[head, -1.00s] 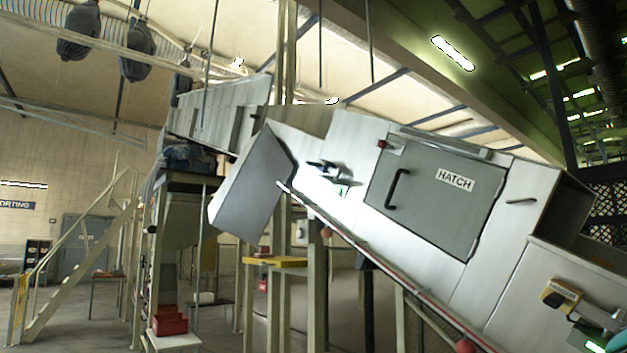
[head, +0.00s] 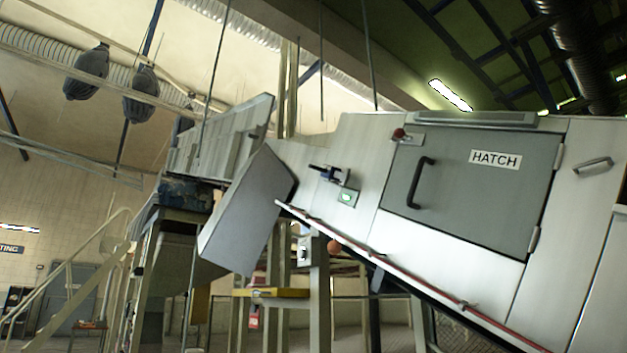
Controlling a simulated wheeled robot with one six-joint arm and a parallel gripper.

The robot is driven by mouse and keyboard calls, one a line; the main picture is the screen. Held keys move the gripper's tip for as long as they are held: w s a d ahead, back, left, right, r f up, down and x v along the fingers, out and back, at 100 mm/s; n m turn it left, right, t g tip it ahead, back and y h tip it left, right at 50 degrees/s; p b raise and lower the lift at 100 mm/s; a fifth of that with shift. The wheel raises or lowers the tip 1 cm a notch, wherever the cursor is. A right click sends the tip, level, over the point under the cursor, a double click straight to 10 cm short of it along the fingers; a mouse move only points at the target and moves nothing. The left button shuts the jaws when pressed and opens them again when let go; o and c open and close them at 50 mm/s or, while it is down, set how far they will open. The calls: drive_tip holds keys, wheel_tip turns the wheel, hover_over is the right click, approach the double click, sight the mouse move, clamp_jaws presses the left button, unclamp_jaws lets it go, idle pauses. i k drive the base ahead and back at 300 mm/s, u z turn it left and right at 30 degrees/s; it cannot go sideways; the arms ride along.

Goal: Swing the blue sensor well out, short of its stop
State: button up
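A small dark blue sensor (head: 326,171) sits on a short metal bracket on the pale side panel of the sloping conveyor housing, left of the hatch. It is small in the head view, and I cannot tell exactly how far it is swung out or where its stop is. Just below it is a small box with a lit green face (head: 347,198). My gripper is not in view.
The grey hatch (head: 470,190) with a dark handle is closed, with a red knob (head: 399,134) near its upper left corner. A grey chute cover (head: 245,215) juts out left of the sensor. A red line (head: 400,270) runs along the housing's lower edge.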

sight(330, 171)
drive_tip(key=u, duration=0.4)
drive_tip(key=i, duration=1)
drive_tip(key=u, duration=0.55)
